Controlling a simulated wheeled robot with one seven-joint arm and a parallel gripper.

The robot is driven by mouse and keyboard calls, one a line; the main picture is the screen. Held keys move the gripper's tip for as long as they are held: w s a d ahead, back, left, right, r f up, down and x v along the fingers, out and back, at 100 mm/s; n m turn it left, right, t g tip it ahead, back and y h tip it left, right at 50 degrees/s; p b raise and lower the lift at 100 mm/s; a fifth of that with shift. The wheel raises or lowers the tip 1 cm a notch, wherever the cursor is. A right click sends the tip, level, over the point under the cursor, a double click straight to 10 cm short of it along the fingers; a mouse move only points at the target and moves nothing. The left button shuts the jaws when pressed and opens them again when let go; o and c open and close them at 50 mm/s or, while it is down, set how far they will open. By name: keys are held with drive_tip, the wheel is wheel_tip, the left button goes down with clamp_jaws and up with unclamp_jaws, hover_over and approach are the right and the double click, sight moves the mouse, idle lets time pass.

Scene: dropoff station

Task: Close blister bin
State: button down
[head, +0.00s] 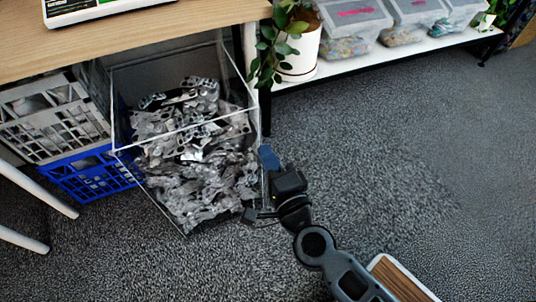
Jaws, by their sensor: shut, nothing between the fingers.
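The blister bin (190,223) is a clear box heaped with crumpled clear and silvery blister packs. It stands on the carpet beneath the wooden table's edge, left of centre in the head view. Its top looks open, and a clear panel stands raised at the back under the table. My gripper (257,188) is at the bin's right front corner, close against its right side. Its fingers are shut with nothing between them. I cannot tell whether they touch the bin wall.
The wooden table (150,32) overhangs the bin. A white crate (55,118) sits on a blue crate (92,172) at left. A potted plant (300,50) and lidded clear boxes (415,14) are on a low white shelf (380,47). Grey carpet at right is clear.

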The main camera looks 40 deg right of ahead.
sight(245, 114)
drive_tip(key=x, duration=1)
drive_tip(key=shift+w, duration=0.35)
drive_tip(key=shift+d, duration=0.1)
drive_tip(key=shift+w, duration=0.1)
drive_tip(key=shift+w+d, duration=0.1)
drive_tip(key=shift+w, duration=0.15)
drive_tip(key=b+x, duration=0.2)
drive_tip(key=x, duration=1.1)
drive_tip(key=b+x, duration=0.3)
drive_tip(key=x, duration=1.1)
drive_tip(key=shift+w+f, duration=0.2)
drive_tip(key=shift+f, duration=0.05)
drive_tip(key=shift+w+d+r, duration=0.1)
drive_tip(key=shift+w+d, duration=0.1)
drive_tip(key=shift+w, duration=0.3)
drive_tip(key=shift+w+r+b, duration=0.15)
drive_tip(key=shift+r+b, duration=0.15)
